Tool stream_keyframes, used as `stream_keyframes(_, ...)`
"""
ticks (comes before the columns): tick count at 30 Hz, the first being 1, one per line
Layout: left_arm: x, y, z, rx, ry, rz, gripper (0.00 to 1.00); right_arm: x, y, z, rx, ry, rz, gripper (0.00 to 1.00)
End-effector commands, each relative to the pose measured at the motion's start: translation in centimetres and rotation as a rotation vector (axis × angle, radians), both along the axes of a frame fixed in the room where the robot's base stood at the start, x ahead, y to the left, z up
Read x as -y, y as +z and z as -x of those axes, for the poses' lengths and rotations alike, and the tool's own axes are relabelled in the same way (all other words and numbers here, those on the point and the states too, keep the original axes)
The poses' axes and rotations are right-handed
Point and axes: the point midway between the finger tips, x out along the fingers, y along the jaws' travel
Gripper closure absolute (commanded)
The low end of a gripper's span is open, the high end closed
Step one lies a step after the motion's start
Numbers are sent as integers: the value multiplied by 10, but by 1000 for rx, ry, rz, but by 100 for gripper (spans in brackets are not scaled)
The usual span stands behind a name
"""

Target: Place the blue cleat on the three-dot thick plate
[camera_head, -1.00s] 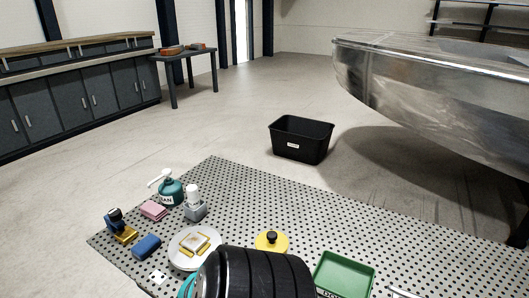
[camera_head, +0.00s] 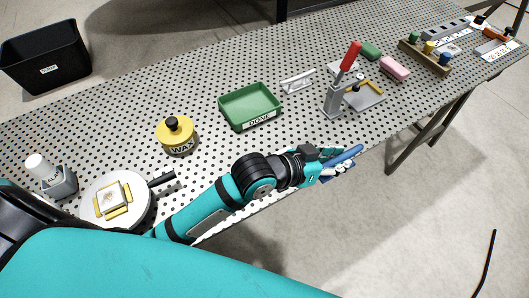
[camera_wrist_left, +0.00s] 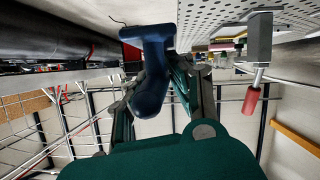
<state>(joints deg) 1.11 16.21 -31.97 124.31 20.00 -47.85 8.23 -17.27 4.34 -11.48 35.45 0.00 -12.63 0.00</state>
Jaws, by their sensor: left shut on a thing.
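My left gripper (camera_head: 328,163) is at the table's front edge in the head view, shut on the blue cleat (camera_head: 346,156). In the left wrist view the cleat (camera_wrist_left: 151,85) is T-shaped, between the two fingers (camera_wrist_left: 160,90). No plate shows three dots that I can make out. A grey plate (camera_head: 372,99) lies by the red-handled clamp (camera_head: 338,92), and other plates lie at the far right, too small to read. My right gripper is not in view.
A green DONE tray (camera_head: 250,104), a yellow WAX tin (camera_head: 176,136) and a round white dish (camera_head: 98,215) stand on the perforated table. A pink block (camera_head: 395,67) and a peg rack (camera_head: 424,58) are further right. A black bin (camera_head: 46,58) stands beyond the table.

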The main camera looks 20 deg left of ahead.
Motion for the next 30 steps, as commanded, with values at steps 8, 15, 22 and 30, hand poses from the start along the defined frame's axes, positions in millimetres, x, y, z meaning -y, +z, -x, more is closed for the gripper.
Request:
stream_keyframes(8, -78, -8, 0, 0, 1, -10, 100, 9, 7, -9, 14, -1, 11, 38)
stream_keyframes(15, -129, -13, 0, -1, 0, -5, 100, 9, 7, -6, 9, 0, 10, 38)
stream_keyframes(22, -141, -21, 0, -1, 0, 0, 100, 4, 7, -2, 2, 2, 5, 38)
stream_keyframes(30, -141, -48, 0, 1, 1, 0, 100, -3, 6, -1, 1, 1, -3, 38)
